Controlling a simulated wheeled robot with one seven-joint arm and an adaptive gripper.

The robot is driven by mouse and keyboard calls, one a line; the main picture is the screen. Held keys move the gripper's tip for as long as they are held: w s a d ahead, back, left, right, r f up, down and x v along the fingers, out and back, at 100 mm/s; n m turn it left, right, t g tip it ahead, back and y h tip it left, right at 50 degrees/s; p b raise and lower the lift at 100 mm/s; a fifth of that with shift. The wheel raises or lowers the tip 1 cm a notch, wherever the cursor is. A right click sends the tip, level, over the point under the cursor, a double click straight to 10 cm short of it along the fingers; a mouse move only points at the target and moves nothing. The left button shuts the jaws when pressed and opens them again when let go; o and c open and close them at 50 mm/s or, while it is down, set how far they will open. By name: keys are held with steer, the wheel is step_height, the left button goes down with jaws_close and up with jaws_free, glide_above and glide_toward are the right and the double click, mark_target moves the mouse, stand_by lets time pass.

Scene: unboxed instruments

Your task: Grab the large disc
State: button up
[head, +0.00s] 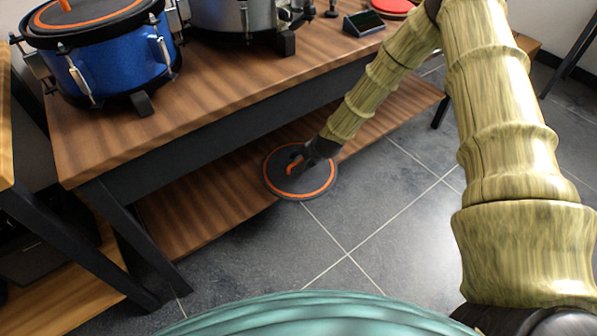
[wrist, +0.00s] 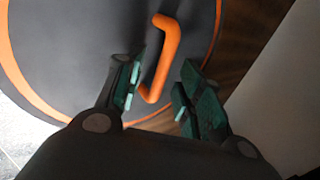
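The large disc (head: 319,185) is dark grey with an orange ring and an orange bar handle. In the head view it is at the front edge of the table's lower shelf, partly over the floor in the picture. My gripper (head: 296,165) is at its middle. In the wrist view the disc (wrist: 95,40) fills the upper left, and its orange handle (wrist: 169,50) runs between the two green-padded fingers of my gripper (wrist: 160,84). The fingers are open, with visible gaps to the handle. Part of the disc is hidden behind the gripper.
The wooden table (head: 225,85) stands above the lower shelf (head: 200,205). On it are a blue drum (head: 110,65) with a similar disc (head: 85,12) on top, a grey drum (head: 235,15) and a small dark device (head: 363,23). The tiled floor (head: 390,245) in front is clear.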

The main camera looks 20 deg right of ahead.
steer(key=shift+w+a+f, duration=0.1)
steer(key=shift+w+f, duration=0.2)
steer(key=shift+f, duration=0.1)
steer(key=shift+c, duration=0.2)
jaws_close()
steer(key=shift+r, duration=0.1)
